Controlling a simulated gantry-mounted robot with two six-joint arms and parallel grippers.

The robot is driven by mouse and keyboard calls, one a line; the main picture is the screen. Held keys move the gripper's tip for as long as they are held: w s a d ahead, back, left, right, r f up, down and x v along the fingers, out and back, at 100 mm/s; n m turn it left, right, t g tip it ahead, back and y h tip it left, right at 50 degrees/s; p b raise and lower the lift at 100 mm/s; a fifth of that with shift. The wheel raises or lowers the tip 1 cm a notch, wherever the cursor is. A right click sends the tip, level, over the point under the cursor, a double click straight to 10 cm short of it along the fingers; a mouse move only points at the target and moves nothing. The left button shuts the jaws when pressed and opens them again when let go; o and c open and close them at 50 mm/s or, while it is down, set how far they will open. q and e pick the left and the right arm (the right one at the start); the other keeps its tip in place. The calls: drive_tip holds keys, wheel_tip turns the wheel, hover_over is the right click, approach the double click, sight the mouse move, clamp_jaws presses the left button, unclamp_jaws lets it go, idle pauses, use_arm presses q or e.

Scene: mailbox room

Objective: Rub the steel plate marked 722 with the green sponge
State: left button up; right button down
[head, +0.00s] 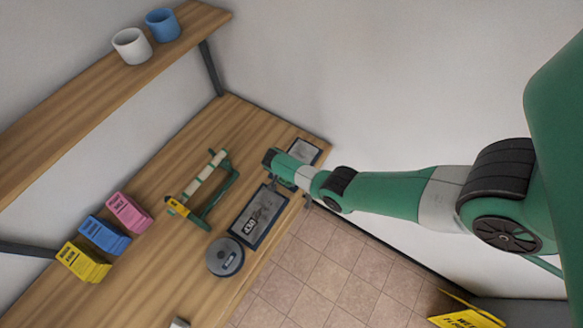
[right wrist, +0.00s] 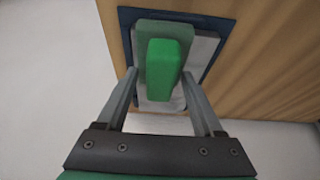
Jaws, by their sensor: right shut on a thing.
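In the right wrist view my right gripper (right wrist: 160,78) is shut on the green sponge (right wrist: 170,65), a block with a brighter green end towards the camera. Behind the sponge is a grey steel plate (right wrist: 203,48) on a dark blue backing. I cannot tell whether the sponge touches it, and no marking on it is readable. In the head view a framed steel plate (head: 304,147) shows at the bench's far corner, partly behind my right arm. A second dark-framed plate (head: 268,208) lies nearer, with a small label I cannot read surely. My left gripper is out of view.
On the wooden bench (head: 165,245) stand a green roller stand (head: 222,187), a round dark grey object (head: 225,257), and pink (head: 128,212), blue (head: 104,235) and yellow (head: 82,262) holders. A shelf (head: 75,95) above holds white (head: 131,46) and blue (head: 162,25) cups.

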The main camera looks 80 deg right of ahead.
wheel_tip(320, 180, up, 2)
drive_tip(key=shift+r+p, duration=0.15)
drive_tip(key=shift+p, duration=0.25)
drive_tip(key=shift+s+d+r+p, duration=0.15)
drive_tip(key=shift+s+r+p, duration=0.05)
drive_tip(key=shift+r+p, duration=0.15)
wheel_tip(320, 180, up, 5)
drive_tip(key=p, duration=0.5)
drive_tip(key=shift+w+p, duration=0.1)
drive_tip(key=shift+p, duration=0.2)
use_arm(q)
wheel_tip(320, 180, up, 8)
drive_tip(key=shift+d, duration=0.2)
